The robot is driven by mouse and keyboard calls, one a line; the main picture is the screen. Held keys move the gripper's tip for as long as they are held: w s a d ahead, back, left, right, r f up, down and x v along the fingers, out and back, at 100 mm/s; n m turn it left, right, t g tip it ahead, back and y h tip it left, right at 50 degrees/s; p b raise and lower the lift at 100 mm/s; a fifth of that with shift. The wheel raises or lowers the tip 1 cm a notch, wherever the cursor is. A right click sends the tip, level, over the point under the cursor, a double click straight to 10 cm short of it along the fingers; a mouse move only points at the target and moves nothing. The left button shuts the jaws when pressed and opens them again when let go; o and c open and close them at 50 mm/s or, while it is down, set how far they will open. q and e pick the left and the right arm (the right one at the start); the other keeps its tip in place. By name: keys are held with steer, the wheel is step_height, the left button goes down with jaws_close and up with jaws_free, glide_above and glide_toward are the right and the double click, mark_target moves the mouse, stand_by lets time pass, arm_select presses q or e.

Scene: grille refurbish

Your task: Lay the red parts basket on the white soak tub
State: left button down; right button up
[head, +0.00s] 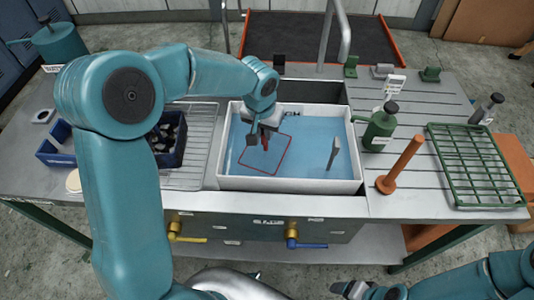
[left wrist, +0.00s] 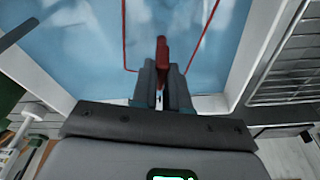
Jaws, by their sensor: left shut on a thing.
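The white soak tub (head: 226,184) sits in the middle of the bench with blue liquid inside. The red parts basket (head: 281,168) shows as a thin red rectangular outline within the tub's walls, left of centre. I cannot tell whether it touches the liquid or hangs above it. My left gripper (head: 265,138) is over the tub, shut on a red upright piece of the basket. In the left wrist view, the fingers (left wrist: 162,85) close on this red piece, with the basket's red wire (left wrist: 125,40) beyond. My right gripper (head: 360,290) is partly cut off at the bottom edge.
A grey upright piece (head: 333,153) stands in the tub's right side. A blue bin (head: 174,157) with dark parts and a wire rack (head: 200,140) lie left. A green bottle (head: 379,130), brown post (head: 400,164) and green grille (head: 474,165) stand right.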

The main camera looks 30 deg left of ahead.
arm_select(q)
steer(key=shift+f, duration=0.1)
stand_by(0.7)
steer(key=shift+c, duration=2.4)
jaws_free()
steer(key=shift+s+r+p, duration=0.25)
steer(key=shift+r+p, duration=0.4)
steer(key=shift+r, duration=0.5)
steer(key=shift+s+r+p, duration=0.2)
steer(key=shift+r+p, duration=0.4)
steer(key=shift+r, duration=0.6)
steer(key=shift+s+r+p, duration=0.25)
steer(key=shift+r+p, duration=0.4)
steer(key=shift+r, duration=0.5)
steer(key=shift+f, duration=0.1)
steer(key=shift+s+d, duration=0.1)
